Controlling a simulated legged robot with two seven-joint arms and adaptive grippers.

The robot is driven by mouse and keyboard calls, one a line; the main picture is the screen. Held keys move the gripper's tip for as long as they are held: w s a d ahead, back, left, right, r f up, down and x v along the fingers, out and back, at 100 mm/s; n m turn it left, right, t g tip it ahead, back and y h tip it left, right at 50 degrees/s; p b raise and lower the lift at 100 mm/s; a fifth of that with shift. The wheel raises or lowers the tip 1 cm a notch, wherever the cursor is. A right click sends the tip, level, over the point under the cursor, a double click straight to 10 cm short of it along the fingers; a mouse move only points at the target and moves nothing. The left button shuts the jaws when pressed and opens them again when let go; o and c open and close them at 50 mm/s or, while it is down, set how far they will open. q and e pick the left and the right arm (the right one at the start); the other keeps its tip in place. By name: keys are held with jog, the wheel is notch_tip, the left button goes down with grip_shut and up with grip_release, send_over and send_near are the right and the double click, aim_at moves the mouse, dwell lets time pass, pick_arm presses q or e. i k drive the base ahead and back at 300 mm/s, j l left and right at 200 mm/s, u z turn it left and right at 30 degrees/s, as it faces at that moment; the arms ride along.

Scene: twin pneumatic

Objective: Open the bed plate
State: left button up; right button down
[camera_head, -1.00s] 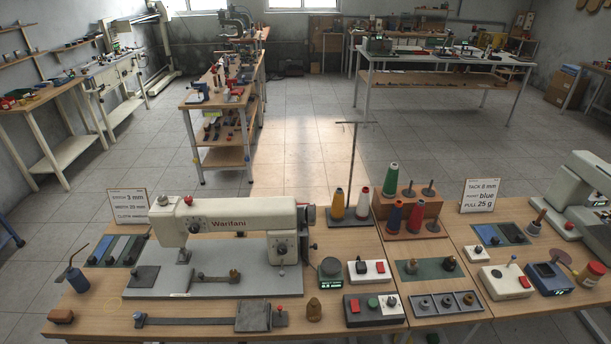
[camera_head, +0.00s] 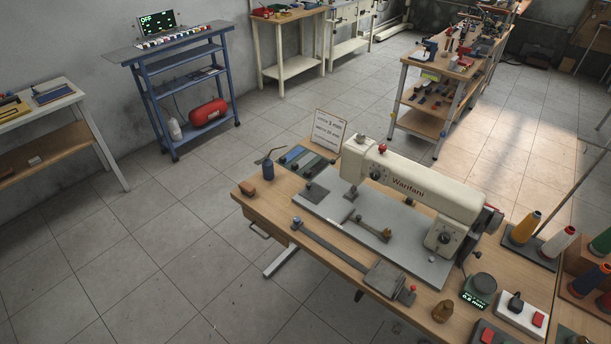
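The cream Waritani sewing machine (camera_head: 415,188) stands on a grey bed (camera_head: 410,263) on the wooden table. A flat darker plate (camera_head: 317,193) lies at the bed's left end, beside the needle area; I cannot tell whether this is the bed plate or whether it is open. A small bar with a brass-coloured knob (camera_head: 387,233) lies on the bed in front of the machine. A long grey bar (camera_head: 335,250) with a block (camera_head: 385,279) at its right end lies along the table's front edge. Neither of my grippers shows.
Thread cones (camera_head: 525,228) and a switch box (camera_head: 521,315) are at the right. A blue cart (camera_head: 190,90) stands behind. The floor at left is clear.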

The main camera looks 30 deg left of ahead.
aim_at(314, 192)
jog(key=u, duration=1)
